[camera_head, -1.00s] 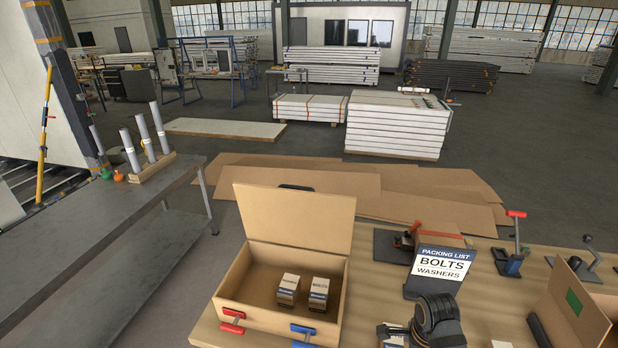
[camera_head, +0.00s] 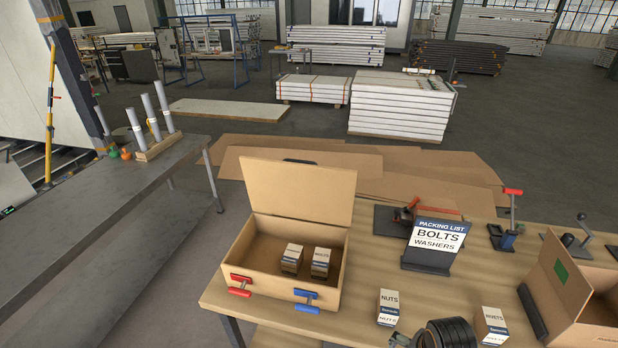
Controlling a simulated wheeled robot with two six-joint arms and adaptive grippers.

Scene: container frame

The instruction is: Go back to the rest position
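A dark, ribbed part of my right arm (camera_head: 452,333) shows at the bottom edge, right of centre. What looks like part of my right gripper (camera_head: 402,340) reaches left from it, cut off by the picture's edge. Its fingers are too hidden to tell open from shut. It is just below the small NUTS box (camera_head: 388,306) in the picture. My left gripper is not in view. An open cardboard case (camera_head: 300,190) with a red latch and a blue latch holds two small boxes, one on the left (camera_head: 291,258) and one on the right (camera_head: 320,262).
A packing list sign (camera_head: 437,236) reading BOLTS, WASHERS stands on the wooden table (camera_head: 365,262). A RIVETS box (camera_head: 491,325) and an open carton (camera_head: 562,290) are at the right. Clamps stand behind. A grey bench (camera_head: 110,215) is at the left.

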